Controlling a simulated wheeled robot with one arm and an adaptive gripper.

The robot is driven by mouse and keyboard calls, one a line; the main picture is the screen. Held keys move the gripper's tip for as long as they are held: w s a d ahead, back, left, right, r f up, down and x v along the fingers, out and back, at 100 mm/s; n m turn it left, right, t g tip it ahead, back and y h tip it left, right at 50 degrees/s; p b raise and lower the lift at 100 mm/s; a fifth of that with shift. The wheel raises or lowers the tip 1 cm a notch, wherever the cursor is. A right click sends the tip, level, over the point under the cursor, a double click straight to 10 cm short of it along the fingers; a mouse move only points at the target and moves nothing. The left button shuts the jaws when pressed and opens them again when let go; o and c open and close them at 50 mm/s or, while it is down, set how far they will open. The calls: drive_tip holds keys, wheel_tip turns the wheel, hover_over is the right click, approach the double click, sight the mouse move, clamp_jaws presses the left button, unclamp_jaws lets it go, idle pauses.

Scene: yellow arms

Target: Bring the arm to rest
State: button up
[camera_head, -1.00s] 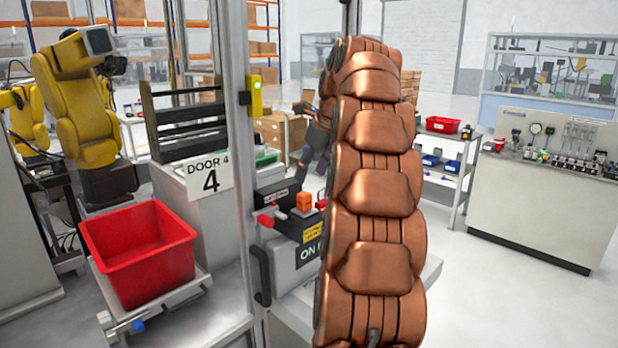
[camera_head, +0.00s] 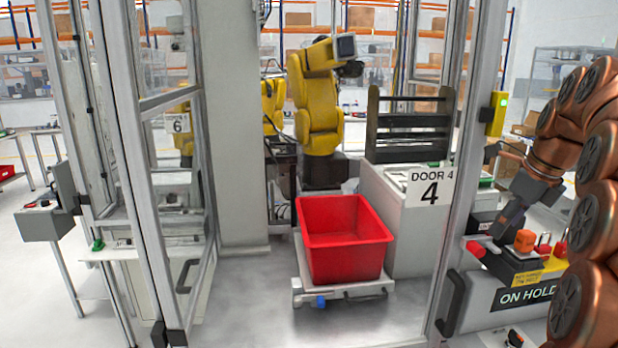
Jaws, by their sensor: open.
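My copper-coloured arm (camera_head: 597,200) fills the right edge of the head view, its thick segments curling over at the top. Its far end points down and left to my dark gripper (camera_head: 508,218), which is open. The gripper is beside the cell frame's post, close above the black box with an orange knob (camera_head: 524,240). The fingertips are small and dark, and I cannot tell whether they touch anything.
A red bin (camera_head: 343,240) sits on a low cart inside the open-fronted cell, with a yellow robot arm (camera_head: 318,105) behind it. Floor at centre front is clear.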

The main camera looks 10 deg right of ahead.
drive_tip(key=s+a+f+n+g, duration=0.1)
drive_tip(key=s+a+f+n, duration=0.2)
drive_tip(key=a+n, duration=0.3)
drive_tip(key=s+a+f+n+g, duration=0.1)
drive_tip(key=s+a+f+n, duration=0.25)
drive_tip(key=a, duration=0.45)
drive_tip(key=s+a+f+n+g, duration=0.1)
drive_tip(key=s+a+f+n, duration=0.1)
drive_tip(key=a+f+n, duration=0.35)
drive_tip(key=s+a+f+n+g, duration=0.1)
drive_tip(key=s+a+f+n, duration=0.3)
drive_tip(key=s+n, duration=0.4)
drive_tip(key=s+a+f+n+g, duration=0.1)
drive_tip(key=s+a+f+n, duration=0.4)
drive_tip(key=s, duration=0.6)
drive_tip(key=f+n+b, duration=0.1)
drive_tip(key=f+n, duration=0.1)
drive_tip(key=shift+s+a+n+g+h, duration=0.3)
drive_tip(key=shift+n+h, duration=0.1)
drive_tip(key=shift+c, duration=0.3)
